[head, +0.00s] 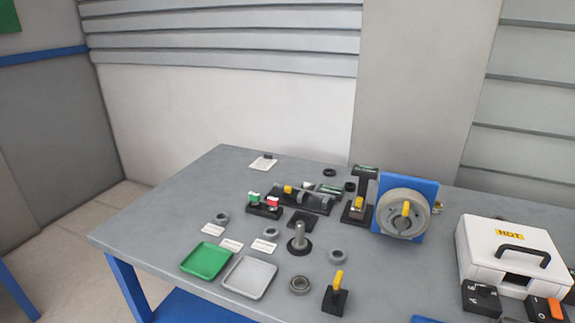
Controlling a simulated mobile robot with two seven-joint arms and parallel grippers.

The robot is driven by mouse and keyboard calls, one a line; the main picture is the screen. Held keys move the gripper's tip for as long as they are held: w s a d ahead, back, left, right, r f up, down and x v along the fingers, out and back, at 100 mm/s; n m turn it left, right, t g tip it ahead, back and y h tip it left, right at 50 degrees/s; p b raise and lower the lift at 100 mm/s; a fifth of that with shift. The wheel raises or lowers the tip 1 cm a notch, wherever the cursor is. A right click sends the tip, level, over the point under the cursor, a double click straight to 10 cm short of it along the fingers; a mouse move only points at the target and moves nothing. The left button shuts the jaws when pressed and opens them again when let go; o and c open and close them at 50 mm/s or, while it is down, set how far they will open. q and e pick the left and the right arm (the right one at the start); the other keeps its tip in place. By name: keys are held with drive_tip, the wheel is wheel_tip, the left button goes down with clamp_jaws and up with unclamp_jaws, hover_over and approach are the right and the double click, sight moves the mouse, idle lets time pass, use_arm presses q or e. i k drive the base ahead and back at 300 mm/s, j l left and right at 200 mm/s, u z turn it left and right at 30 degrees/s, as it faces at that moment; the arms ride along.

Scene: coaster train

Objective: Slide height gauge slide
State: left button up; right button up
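A black upright stand (366,184) on the table looks like the height gauge, with a dark green label strip across its top. A small block with a yellow top (357,205) sits low at the front of the stand, near its base, and looks like the slide. Whether it touches the base is too small to tell. Neither of my grippers shows in the head view.
A blue plate with a grey round dial (403,215) stands right beside the gauge. A black fixture (305,200) lies to its left. Rings, a post (299,237), a yellow-handled lever (337,295), green (206,260) and grey (249,278) trays and a white case (510,255) surround it.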

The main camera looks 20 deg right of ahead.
sight(358, 204)
drive_tip(key=i+j, duration=0.1)
drive_tip(key=j, duration=0.35)
drive_tip(key=i+j, duration=0.1)
drive_tip(key=j, duration=0.4)
drive_tip(key=i+j, duration=0.1)
drive_tip(key=j, duration=0.35)
drive_tip(key=i+j, duration=0.1)
drive_tip(key=j, duration=0.35)
drive_tip(key=i+j, duration=0.1)
drive_tip(key=j, duration=0.4)
